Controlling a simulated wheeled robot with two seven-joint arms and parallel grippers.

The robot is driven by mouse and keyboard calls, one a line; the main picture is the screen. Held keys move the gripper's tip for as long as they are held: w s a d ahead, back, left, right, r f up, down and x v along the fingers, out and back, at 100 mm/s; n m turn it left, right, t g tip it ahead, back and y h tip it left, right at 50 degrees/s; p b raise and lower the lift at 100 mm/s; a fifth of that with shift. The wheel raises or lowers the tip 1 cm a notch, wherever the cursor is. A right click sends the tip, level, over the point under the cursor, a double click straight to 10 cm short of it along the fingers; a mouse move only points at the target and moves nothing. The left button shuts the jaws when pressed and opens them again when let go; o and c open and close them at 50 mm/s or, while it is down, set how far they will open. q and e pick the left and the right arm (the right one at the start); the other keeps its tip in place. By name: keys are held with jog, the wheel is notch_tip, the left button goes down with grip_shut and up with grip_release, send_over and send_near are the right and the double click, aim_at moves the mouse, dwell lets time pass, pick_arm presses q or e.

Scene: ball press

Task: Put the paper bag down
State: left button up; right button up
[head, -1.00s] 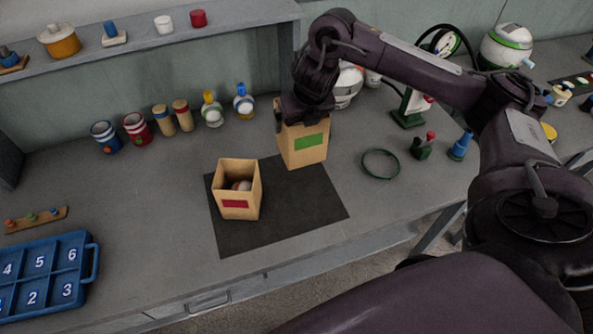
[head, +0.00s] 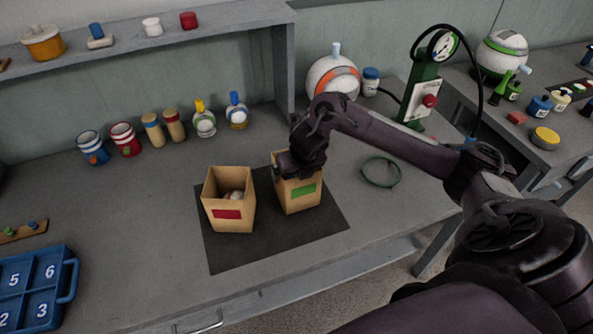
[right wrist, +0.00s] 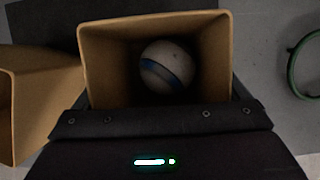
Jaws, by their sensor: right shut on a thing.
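A paper bag with a green label (head: 302,192) stands upright at the right part of the dark mat (head: 258,252). My right gripper (head: 290,170) is at its upper rim and shut on it. In the right wrist view the bag's open top (right wrist: 205,88) shows a pale ball with a blue band (right wrist: 167,67) inside. A second bag with a red label (head: 228,214) stands to its left on the mat, with balls in it; part of it shows in the right wrist view (right wrist: 42,85). Whether the held bag's bottom touches the mat I cannot tell. My left gripper is not in view.
A green ring (head: 381,172) lies to the right on the table. Cups, cylinders and two flasks (head: 204,120) line the back. A green gauge stand (head: 424,92) is at the back right. A blue numbered tray (head: 65,290) is at the front left. The mat's front is clear.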

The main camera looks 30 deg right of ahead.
jog(key=o, duration=0.8)
jog(key=shift+f, duration=0.1)
jog(key=shift+o, duration=0.2)
jog(key=shift+r, duration=0.25)
jog(key=p+v, duration=0.4)
jog(key=v, duration=0.8)
jog(key=shift+f, duration=0.15)
